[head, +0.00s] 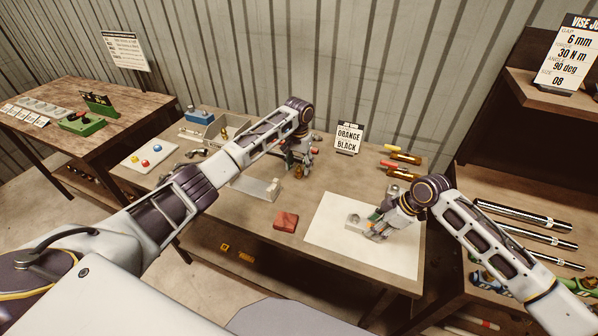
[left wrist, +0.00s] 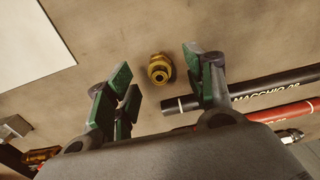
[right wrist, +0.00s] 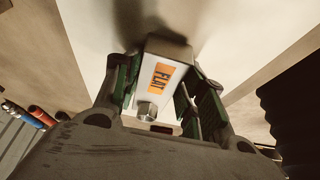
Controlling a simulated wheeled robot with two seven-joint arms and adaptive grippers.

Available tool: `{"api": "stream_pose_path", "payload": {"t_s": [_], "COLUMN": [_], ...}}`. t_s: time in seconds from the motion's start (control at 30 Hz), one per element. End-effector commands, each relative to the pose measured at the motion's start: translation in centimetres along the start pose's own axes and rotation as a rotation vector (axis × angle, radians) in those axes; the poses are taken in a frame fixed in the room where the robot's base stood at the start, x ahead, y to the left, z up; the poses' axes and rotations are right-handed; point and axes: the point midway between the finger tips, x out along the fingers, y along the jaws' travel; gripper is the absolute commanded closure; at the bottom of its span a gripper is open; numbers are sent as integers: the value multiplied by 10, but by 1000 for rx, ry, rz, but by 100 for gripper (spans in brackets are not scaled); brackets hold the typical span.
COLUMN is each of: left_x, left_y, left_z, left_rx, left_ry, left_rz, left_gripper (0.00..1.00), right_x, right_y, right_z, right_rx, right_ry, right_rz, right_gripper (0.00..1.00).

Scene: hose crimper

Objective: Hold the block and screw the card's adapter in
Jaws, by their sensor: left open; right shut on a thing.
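The job card (head: 348,137) at the back of the middle table reads ORANGE and BLACK. My right gripper (head: 378,234) is shut on a pale block (head: 355,222) over the white sheet. In the right wrist view the block (right wrist: 171,60) shows an orange FLAT label and a round metal end between the green fingers. I cannot tell whether it touches the sheet. My left gripper (head: 299,172) is open, low over the table left of the sheet. In the left wrist view a brass adapter (left wrist: 159,68) lies between its spread fingertips, apart from both.
The white sheet (head: 330,235) covers the table's front right. A black hose (left wrist: 275,85) and a red hose (left wrist: 280,113) lie beside the adapter. Silver tubes (head: 525,215) lie on the right bench.

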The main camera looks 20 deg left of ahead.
Motion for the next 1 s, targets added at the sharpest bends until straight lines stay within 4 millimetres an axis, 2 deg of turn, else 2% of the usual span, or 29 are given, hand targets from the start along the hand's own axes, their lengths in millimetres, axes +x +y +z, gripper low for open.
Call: {"api": "stream_pose_path", "payload": {"t_s": [0.3, 0.7, 0.77, 1.0], "left_x": [22, 25, 25, 24], "left_y": [0, 0, 0, 0], "left_z": [0, 0, 0, 0], "left_rx": [1, 1, 1, 1], "left_ry": [-2, -1, -1, 0], "left_rz": [0, 0, 0, 0], "left_gripper": [46, 46, 52, 82], "right_x": [1, 1, 1, 1], "right_y": [0, 0, 0, 0], "right_z": [1, 1, 1, 1], "right_rx": [1, 1, 1, 1], "right_ry": [-1, -1, -1, -1], "right_rz": [-1, -1, -1, -1], "right_gripper": [97, 97, 97, 97]}}
